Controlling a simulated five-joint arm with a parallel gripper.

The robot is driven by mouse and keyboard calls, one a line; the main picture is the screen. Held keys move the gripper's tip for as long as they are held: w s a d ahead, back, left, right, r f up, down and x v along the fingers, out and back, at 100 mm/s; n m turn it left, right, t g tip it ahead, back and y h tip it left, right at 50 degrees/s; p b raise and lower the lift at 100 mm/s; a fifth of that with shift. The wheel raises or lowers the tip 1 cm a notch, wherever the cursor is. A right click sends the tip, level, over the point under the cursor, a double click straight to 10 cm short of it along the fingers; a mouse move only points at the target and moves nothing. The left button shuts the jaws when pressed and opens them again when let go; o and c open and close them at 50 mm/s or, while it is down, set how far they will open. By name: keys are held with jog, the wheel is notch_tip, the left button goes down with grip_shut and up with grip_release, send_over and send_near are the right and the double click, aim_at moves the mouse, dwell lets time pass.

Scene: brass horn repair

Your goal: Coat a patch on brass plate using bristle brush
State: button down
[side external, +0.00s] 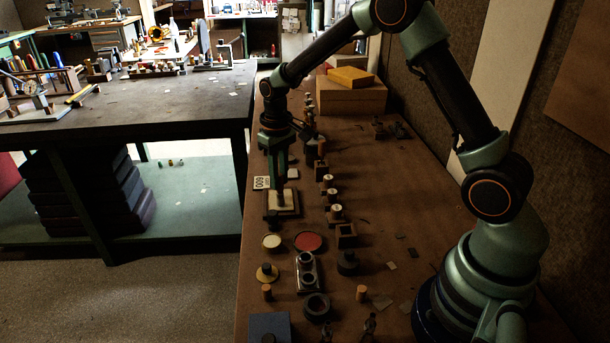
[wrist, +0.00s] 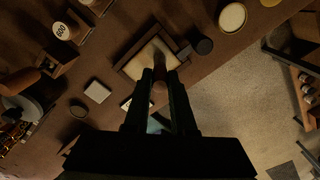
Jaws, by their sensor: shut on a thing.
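The brass plate (side external: 288,197) is a pale square in a dark frame on the bench. It also shows in the wrist view, pale tan in its square frame (wrist: 152,58). My gripper (side external: 281,183) points down over the plate. In the wrist view its dark fingers (wrist: 160,80) are shut on a slim brown thing, which looks like the handle of the bristle brush (wrist: 159,88). The bristles are hidden or too dark to make out, so I cannot tell whether they touch the plate. No coated patch can be made out.
A dark cylinder (side external: 272,221) stands close to the frame. A cream disc (side external: 271,241) and a red disc (side external: 308,241) lie nearer the camera. The bench's left edge is close.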

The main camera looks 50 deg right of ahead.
jog(key=shift+w+d, duration=1.4)
jog(key=shift+s+d, duration=0.1)
jog(key=shift+d, duration=0.2)
jog(key=shift+s, duration=0.25)
jog(key=shift+s+a, duration=2.15)
jog(key=shift+a, duration=0.1)
jog(key=shift+s+a+r, duration=0.1)
jog(key=shift+s+r, duration=0.05)
notch_tip(320, 180, up, 8)
